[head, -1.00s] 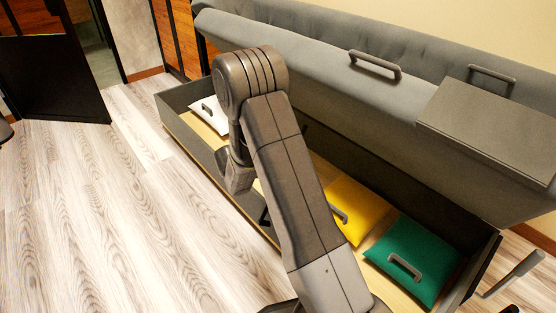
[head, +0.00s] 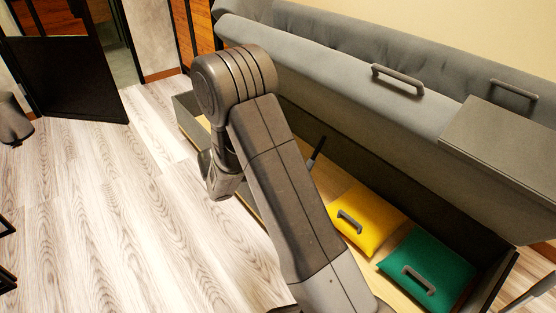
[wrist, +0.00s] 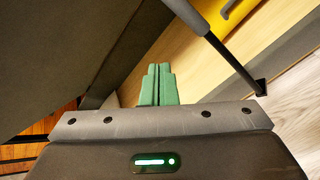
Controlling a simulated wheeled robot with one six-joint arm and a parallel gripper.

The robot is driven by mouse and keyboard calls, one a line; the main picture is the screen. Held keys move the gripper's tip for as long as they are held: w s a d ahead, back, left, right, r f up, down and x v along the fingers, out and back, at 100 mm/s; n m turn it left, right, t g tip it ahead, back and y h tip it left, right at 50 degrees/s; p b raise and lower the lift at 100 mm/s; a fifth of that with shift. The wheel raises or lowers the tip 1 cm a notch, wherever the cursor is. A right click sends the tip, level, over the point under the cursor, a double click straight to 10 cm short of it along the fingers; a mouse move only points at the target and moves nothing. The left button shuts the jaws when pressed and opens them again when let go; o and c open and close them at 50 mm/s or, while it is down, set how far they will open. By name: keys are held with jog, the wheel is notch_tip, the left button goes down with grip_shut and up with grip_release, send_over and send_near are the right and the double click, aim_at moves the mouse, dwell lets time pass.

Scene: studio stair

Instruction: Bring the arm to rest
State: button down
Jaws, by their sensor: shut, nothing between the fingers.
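My gripper (wrist: 157,84) shows in the wrist view as two green fingers standing side by side, shut with nothing between them. In the head view my own arm stands across the middle of the picture, over the near side of the open storage box (head: 497,282), and the fingers are hidden there. A yellow cushion (head: 378,228) and a green cushion (head: 445,275), each with a dark handle, lie in the box. A yellow patch of a cushion (wrist: 238,8) also shows at the top of the wrist view.
The grey padded sofa seat (head: 330,75) is raised above the box, with handles on it. A dark strut (wrist: 225,52) runs close to the right of my fingers in the wrist view. The wooden floor (head: 110,220) on the left is clear. A black-framed door (head: 75,75) stands at the back left.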

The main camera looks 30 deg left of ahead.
jog(key=shift+s+a+r, duration=0.15)
jog(key=shift+s+r, duration=0.1)
jog(key=shift+s, duration=0.3)
